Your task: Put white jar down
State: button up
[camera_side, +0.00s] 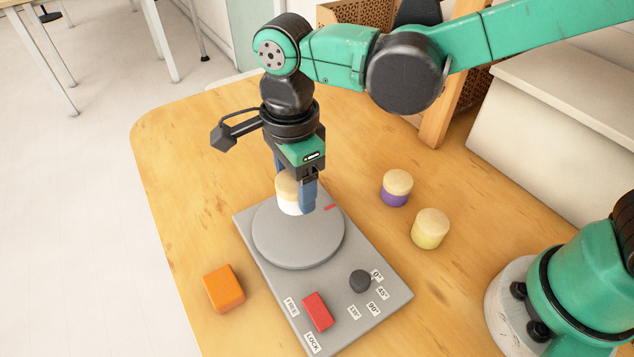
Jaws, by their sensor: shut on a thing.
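The white jar (289,206) has a pale wooden lid and a white lower part. My gripper (297,195) points down and is shut on it, with a blue finger covering its right side. The jar is upright over the back part of a round grey turntable disc (298,240). I cannot tell whether its base touches the disc or hangs slightly above it. The disc sits on a grey base plate (382,308) with a red mark near its back edge.
A purple jar (396,188) and a yellow jar (430,229) stand on the wooden table to the right. An orange block (223,289) lies at left. The plate carries a red switch (318,312) and a dark knob (360,281).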

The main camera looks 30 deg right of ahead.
aim_at(297, 205)
jog(key=shift+f, duration=2.3)
jog(key=o, duration=1.3)
jog(key=shift+f, duration=0.1)
jog(key=shift+o, duration=0.2)
